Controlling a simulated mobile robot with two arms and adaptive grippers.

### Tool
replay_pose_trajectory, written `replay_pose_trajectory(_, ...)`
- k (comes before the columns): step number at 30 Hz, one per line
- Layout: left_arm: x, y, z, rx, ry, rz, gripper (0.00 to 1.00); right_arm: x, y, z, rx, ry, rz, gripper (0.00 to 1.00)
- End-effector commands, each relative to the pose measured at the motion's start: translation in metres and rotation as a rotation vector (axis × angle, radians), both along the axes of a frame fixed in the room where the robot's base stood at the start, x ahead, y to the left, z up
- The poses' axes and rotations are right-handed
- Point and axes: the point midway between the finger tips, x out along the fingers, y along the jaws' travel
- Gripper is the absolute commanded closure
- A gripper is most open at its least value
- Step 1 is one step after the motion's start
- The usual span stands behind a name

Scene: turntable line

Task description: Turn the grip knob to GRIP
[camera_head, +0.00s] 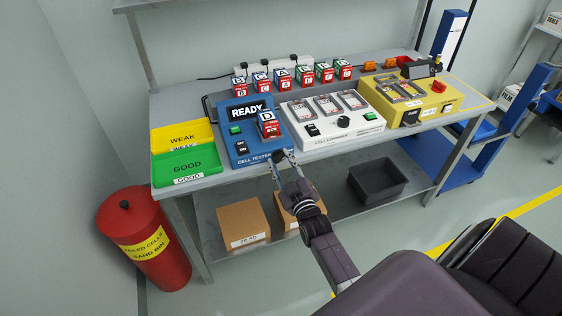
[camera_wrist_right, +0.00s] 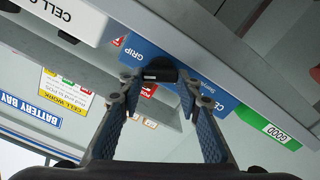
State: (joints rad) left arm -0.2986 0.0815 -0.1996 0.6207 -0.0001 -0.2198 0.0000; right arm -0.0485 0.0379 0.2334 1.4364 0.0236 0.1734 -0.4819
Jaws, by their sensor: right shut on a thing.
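The blue cell tester (camera_head: 238,133) stands on the bench, its screen reading READY. A battery cell marked D (camera_head: 268,125) stands on it. The black grip knob (camera_wrist_right: 160,69) is at the tester's front edge, with the word GRIP printed beside it, to its upper left in the wrist view. A pale mark shows on the knob; where it points is hard to tell. My right gripper (camera_wrist_right: 160,82) is shut on the knob, one finger at each side. In the head view my right gripper (camera_head: 283,160) is at the tester's front right corner. My left gripper is not in view.
Left of the tester are a yellow WEAK tray (camera_head: 176,136) and a green GOOD tray (camera_head: 186,167). A white cell charger (camera_head: 332,130) stands close at the right, with a yellow unit (camera_head: 420,102) beyond. Several cells line the back. A red bin (camera_head: 142,225) stands at the left.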

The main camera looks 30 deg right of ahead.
Motion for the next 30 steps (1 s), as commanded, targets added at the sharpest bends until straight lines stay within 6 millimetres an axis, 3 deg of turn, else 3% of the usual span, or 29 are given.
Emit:
replay_pose_trajectory(21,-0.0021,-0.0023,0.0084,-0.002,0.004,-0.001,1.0,-0.0008,-0.0022,-0.0001,0.417,-0.098,0.0,0.93)
replay_pose_trajectory(30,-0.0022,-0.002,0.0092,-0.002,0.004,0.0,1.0,-0.001,-0.0024,-0.0007,0.501,-0.117,0.0,0.93)
